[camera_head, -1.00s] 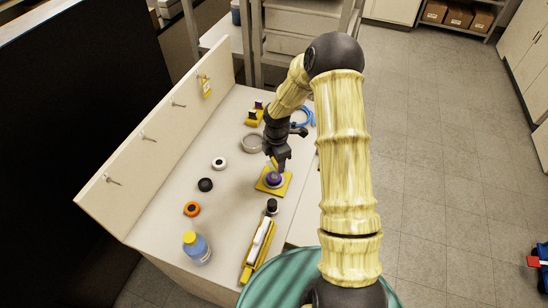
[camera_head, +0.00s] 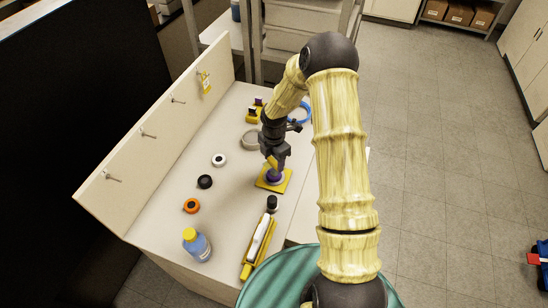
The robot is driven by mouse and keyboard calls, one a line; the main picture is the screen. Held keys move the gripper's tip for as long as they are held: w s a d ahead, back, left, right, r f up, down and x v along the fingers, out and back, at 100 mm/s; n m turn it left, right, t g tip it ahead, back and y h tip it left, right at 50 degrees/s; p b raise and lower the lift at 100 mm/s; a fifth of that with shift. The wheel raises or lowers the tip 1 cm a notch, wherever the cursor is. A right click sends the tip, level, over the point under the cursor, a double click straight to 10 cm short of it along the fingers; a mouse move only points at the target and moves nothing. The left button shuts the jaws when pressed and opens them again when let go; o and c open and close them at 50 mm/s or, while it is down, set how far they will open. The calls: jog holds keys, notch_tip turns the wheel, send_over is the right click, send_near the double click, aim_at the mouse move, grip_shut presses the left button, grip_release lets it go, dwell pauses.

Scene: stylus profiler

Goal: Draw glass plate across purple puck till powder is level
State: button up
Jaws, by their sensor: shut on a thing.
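The purple puck (camera_head: 274,177) sits on a yellow square base (camera_head: 283,186) on the bench. My gripper (camera_head: 274,166) points down right over the puck and covers part of its top. The gripper is shut on the glass plate, of which a small yellow part shows at the fingers. The clear glass itself is too small to make out, and I cannot tell whether it touches the puck. The powder surface is hidden.
White (camera_head: 219,160), black (camera_head: 205,181) and orange (camera_head: 191,206) pucks stand to the left. A blue bottle (camera_head: 197,246) and a yellow tray (camera_head: 259,247) are in front. A round dish (camera_head: 250,141) lies behind. A pegged panel (camera_head: 150,125) borders the left side.

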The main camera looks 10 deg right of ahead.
jog(key=shift+f+b, duration=0.75)
jog(key=shift+f, duration=0.9)
jog(key=shift+f, duration=0.3)
jog(key=shift+s+d, duration=0.15)
jog(key=shift+s, duration=0.15)
jog(key=shift+s+d, duration=0.15)
jog(key=shift+s, duration=0.25)
jog(key=shift+w, duration=0.15)
jog(key=shift+w+a, duration=0.35)
jog(key=shift+w, duration=0.25)
jog(key=shift+w+a, duration=0.3)
jog(key=shift+w, duration=0.25)
